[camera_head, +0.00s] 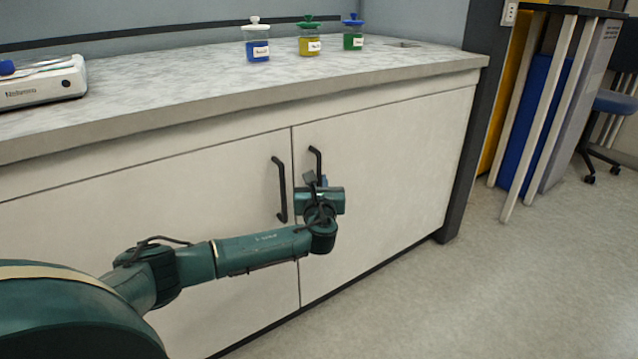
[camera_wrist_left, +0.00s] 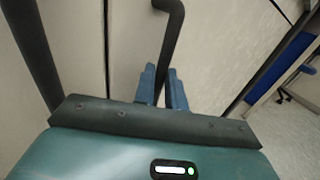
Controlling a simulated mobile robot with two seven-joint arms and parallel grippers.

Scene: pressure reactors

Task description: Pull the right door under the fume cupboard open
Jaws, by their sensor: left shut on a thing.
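The right door (camera_head: 400,165) under the fume cupboard is a pale panel, flush with the left door (camera_head: 150,220) along a thin vertical gap. Its black bar handle (camera_head: 317,160) stands near that gap; the lower part is hidden behind my left gripper in the head view. My left gripper (camera_head: 318,182) is at this handle. In the left wrist view the two blue fingers (camera_wrist_left: 162,88) are closed around the handle (camera_wrist_left: 172,40), one on each side. The left door's handle (camera_head: 280,190) is just to the left. My right gripper is not in view.
The worktop (camera_head: 200,90) above holds jars with blue (camera_head: 257,50), yellow (camera_head: 309,46) and green (camera_head: 353,42) contents, and a white device (camera_head: 40,85) at the left. The floor (camera_head: 480,290) before the right door is clear. A dark post (camera_head: 465,140) edges the cabinet.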

